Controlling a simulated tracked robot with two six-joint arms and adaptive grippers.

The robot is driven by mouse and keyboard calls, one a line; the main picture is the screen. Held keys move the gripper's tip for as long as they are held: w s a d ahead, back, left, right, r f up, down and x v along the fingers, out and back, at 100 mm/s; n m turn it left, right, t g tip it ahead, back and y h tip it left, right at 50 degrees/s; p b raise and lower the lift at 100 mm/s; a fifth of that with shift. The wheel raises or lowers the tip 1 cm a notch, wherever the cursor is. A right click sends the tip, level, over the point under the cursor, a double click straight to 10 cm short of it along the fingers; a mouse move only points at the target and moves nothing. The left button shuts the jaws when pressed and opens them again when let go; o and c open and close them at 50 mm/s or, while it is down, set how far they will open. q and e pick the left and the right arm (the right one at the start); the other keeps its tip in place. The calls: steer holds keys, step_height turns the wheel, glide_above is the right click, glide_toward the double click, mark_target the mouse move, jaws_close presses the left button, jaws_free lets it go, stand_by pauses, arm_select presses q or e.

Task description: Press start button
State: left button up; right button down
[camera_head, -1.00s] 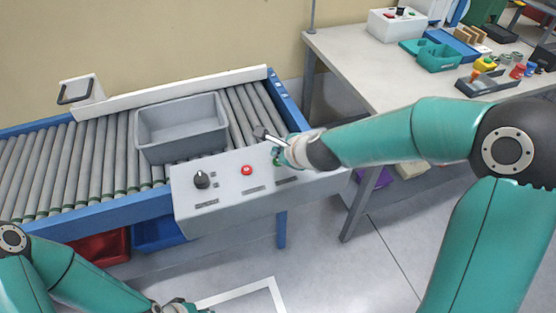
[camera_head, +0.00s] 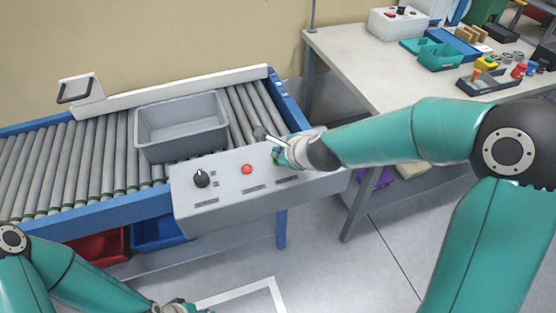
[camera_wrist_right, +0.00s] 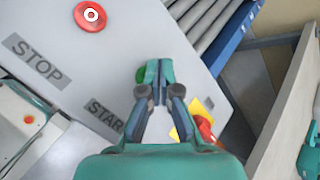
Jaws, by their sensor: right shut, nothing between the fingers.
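The grey control panel (camera_head: 222,196) is fixed to the conveyor's front side. In the right wrist view, a green button (camera_wrist_right: 141,74) shows at the fingertips, beside the partly covered START label (camera_wrist_right: 103,115). My right gripper (camera_wrist_right: 160,76) is shut and empty, its tips at the green button and partly hiding it; whether they touch it I cannot tell. In the head view, my right gripper (camera_head: 275,152) is over the panel's right end. The red button (camera_head: 247,169) sits left of it, with the STOP label (camera_wrist_right: 35,62) near it. My left gripper (camera_head: 182,306) is cut off at the bottom edge.
A black knob (camera_head: 201,178) is on the panel's left part. A grey bin (camera_head: 182,127) stands on the roller conveyor (camera_head: 92,160) behind the panel. A worktable (camera_head: 375,75) with trays and small parts is at the right. Red (camera_head: 100,248) and blue (camera_head: 158,234) bins sit below the conveyor.

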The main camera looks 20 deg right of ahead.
steer(key=shift+f+b, duration=0.4)
steer(key=shift+f, duration=0.05)
stand_by(0.6)
stand_by(0.4)
steer(key=shift+r+p, duration=0.8)
step_height(320, 180, up, 5)
steer(key=p, duration=0.5)
